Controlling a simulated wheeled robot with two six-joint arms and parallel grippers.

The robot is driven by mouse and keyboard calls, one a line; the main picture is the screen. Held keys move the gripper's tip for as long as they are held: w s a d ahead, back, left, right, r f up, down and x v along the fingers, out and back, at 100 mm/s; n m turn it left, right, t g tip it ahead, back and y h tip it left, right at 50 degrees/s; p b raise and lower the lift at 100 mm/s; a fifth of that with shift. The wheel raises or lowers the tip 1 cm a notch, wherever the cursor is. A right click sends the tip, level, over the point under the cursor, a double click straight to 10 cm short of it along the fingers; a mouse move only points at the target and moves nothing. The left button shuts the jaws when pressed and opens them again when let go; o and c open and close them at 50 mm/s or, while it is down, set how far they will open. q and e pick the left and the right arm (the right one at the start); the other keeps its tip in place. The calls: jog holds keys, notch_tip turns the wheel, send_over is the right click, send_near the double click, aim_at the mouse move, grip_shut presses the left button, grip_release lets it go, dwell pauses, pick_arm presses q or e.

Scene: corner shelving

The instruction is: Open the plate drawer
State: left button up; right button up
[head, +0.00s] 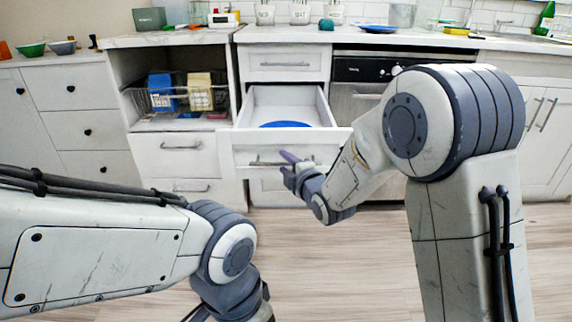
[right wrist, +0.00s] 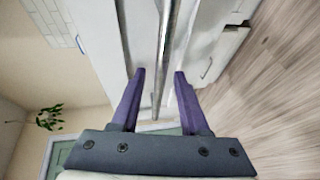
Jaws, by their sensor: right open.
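The plate drawer (head: 247,145) stands pulled out from the cabinet, second from the top in the middle column. A blue plate (head: 285,124) shows inside it. Its metal bar handle (head: 262,163) is on the front face and shows large in the right wrist view (right wrist: 164,50). My right gripper (head: 291,166) is at the handle's right part in the head view. In the right wrist view its two purple fingers (right wrist: 159,76) are apart, with the bar running between them and gaps on both sides. My left arm crosses the lower left; its gripper is out of the picture.
A shut drawer (head: 285,63) is above, with the counter (head: 300,36) over it. A black-panelled dishwasher (head: 375,70) is to the right. A wire basket (head: 180,102) sits in the open shelf at left. The wooden floor (head: 340,270) in front is clear.

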jog(key=p+v, duration=0.2)
jog(key=v, duration=0.8)
jog(key=shift+s, duration=0.25)
jog(key=shift+d, duration=0.1)
jog(key=s+a+f+m+g+h+p, duration=0.2)
jog(key=s+a+f+m+g, duration=0.1)
jog(key=s+m+g, duration=0.55)
jog(key=s+d+r+m+g+h+p, duration=0.1)
jog(key=s+d+m+g+h, duration=0.15)
jog(key=s, duration=0.85)
jog(key=s+d+r+m+g+h+p, duration=0.1)
jog(key=s+m+g, duration=0.25)
jog(key=s, duration=0.75)
notch_tip(320, 180, up, 37)
jog(key=p, duration=3.7)
jog(key=shift+p, duration=0.4)
